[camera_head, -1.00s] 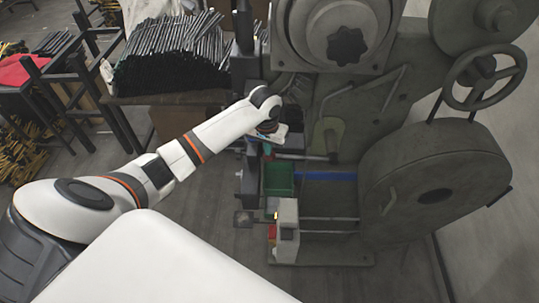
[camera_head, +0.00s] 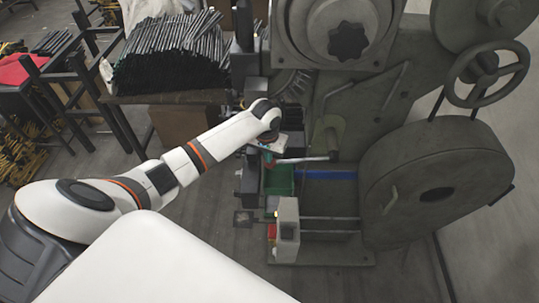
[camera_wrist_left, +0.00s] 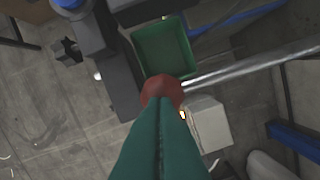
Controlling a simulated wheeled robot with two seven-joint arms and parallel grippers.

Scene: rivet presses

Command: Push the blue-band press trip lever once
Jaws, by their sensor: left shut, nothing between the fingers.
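The press with the blue band (camera_head: 325,175) stands right of centre. Its trip lever (camera_head: 308,159) is a grey rod, sloping slightly down to the left in the head view. In the left wrist view the rod (camera_wrist_left: 250,63) ends in a red-brown knob (camera_wrist_left: 162,87). My left gripper (camera_head: 268,160) is at the lever's left end, fingers shut and empty. In the wrist view its teal fingers (camera_wrist_left: 165,115) overlap the knob's near edge and appear to touch it; the exact contact is hidden. My right gripper is out of view.
A green bin (camera_head: 279,180) sits just below the lever. A pale box with a red part (camera_head: 287,225) stands in front. A large flywheel guard (camera_head: 440,190) is at right. A table with stacked dark rods (camera_head: 170,60) is at the back left.

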